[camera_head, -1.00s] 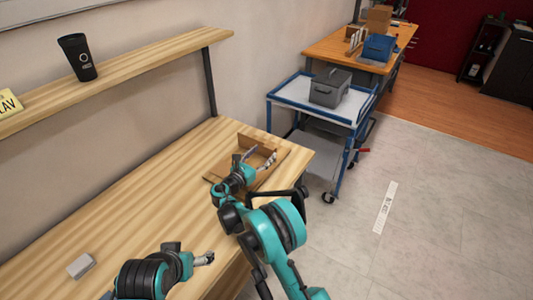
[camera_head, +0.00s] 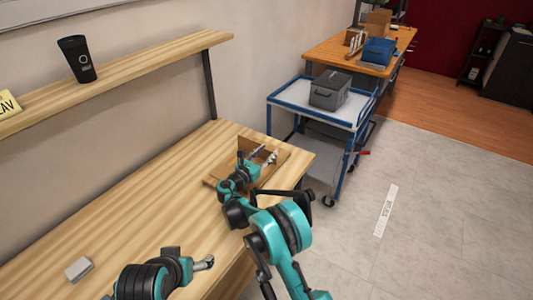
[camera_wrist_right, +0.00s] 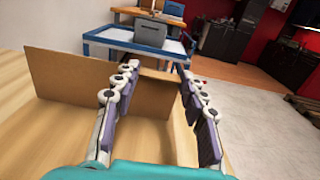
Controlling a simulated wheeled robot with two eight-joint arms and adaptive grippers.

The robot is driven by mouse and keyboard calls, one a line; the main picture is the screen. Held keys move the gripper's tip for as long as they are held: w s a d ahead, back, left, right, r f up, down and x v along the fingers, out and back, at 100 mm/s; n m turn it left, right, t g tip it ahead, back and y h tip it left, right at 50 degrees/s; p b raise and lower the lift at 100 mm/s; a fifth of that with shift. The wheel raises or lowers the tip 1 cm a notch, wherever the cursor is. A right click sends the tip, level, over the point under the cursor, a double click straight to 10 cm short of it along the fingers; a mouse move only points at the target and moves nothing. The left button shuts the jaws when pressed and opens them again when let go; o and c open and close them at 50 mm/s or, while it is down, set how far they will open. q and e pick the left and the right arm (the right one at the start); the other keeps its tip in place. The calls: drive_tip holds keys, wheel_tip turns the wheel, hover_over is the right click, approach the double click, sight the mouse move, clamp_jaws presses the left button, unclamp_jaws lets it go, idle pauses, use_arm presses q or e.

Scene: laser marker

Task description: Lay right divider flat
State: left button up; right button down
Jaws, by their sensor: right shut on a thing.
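A brown cardboard piece (camera_head: 218,184) with upright panels sits at the far right end of the wooden table. My right gripper (camera_head: 267,155) is over it. In the right wrist view, a wide cardboard panel (camera_wrist_right: 65,85) stands upright behind the left finger, and a cardboard part taken as the right divider (camera_wrist_right: 152,92) shows between the fingers of my right gripper (camera_wrist_right: 159,72). The gripper is shut on it, though the contact is hard to see. My left gripper (camera_head: 205,263) is low over the near part of the table, with its fingers too small to judge.
A blue-framed cart (camera_head: 290,93) with a grey bin (camera_head: 330,90) stands beyond the table's end. A shelf (camera_head: 150,58) with a black cup (camera_head: 77,59) runs along the wall. A small grey block (camera_head: 78,269) lies at front left. The table's middle is clear.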

drive_tip(key=shift+w+d+r+g+y+p, duration=0.3)
drive_tip(key=shift+w+r+g+p, duration=0.15)
drive_tip(key=shift+p, duration=0.35)
drive_tip(key=shift+w+d+g+y+p, duration=0.55)
drive_tip(key=shift+g+y+p, duration=0.15)
drive_tip(key=shift+g+p, duration=0.35)
drive_tip(key=shift+w+d+g+y+p, duration=0.3)
drive_tip(key=shift+w+g+y+p, duration=0.35)
drive_tip(key=shift+p, duration=0.2)
drive_tip(key=shift+w+d+f+g+y+p, duration=0.25)
drive_tip(key=shift+w+f+g+y+p, duration=0.1)
drive_tip(key=shift+g+p, duration=0.25)
